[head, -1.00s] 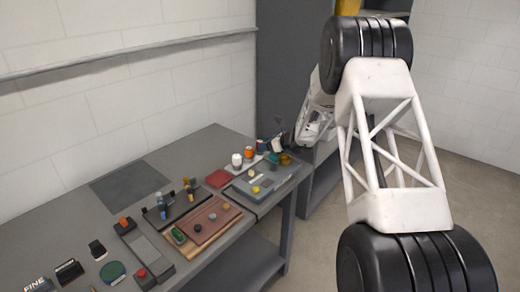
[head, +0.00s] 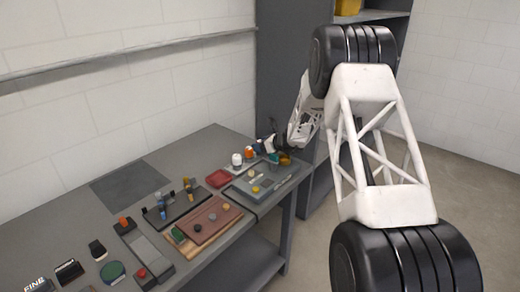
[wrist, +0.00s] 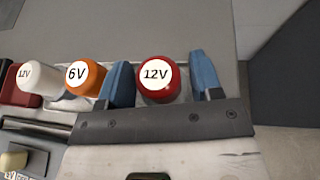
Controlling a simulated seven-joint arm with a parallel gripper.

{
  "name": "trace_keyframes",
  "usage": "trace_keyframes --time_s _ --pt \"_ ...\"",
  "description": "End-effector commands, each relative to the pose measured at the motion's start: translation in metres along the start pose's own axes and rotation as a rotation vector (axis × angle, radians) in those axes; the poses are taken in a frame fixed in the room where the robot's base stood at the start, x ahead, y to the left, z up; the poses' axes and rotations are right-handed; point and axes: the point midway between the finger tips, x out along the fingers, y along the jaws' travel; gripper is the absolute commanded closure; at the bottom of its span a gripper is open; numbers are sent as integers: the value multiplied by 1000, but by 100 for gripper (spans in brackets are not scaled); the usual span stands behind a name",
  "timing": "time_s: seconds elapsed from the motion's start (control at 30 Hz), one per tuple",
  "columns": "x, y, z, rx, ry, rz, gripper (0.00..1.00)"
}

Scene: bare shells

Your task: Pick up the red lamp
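The red lamp (wrist: 158,79), with a round white top marked 12V, shows in the wrist view. It is between the two blue fingers of my open gripper (wrist: 160,68). The left finger is close beside the lamp, and a small gap shows at the right finger. I cannot tell whether the left finger touches it. In the head view my gripper (head: 269,145) is at the far end of the table; the red lamp cannot be made out there.
An orange lamp marked 6V (wrist: 85,76) stands just left of my gripper's left finger, with a white lamp marked 12V (wrist: 38,77) beyond it. Trays and small parts cover the table (head: 88,215). A dark grey mat (head: 130,184) lies clear near the wall.

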Motion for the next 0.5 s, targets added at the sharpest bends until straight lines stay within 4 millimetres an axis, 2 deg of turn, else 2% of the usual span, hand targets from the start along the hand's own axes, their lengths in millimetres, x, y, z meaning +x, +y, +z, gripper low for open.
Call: trace_keyframes --time_s 0.03,0.17,0.2,0.5 --pt "0 0 0 0 0 0 49" --pt "0 0 0 0 0 0 68" --pt "0 0 0 0 0 0 70" --pt "-1 0 3 -1 0 0 70"
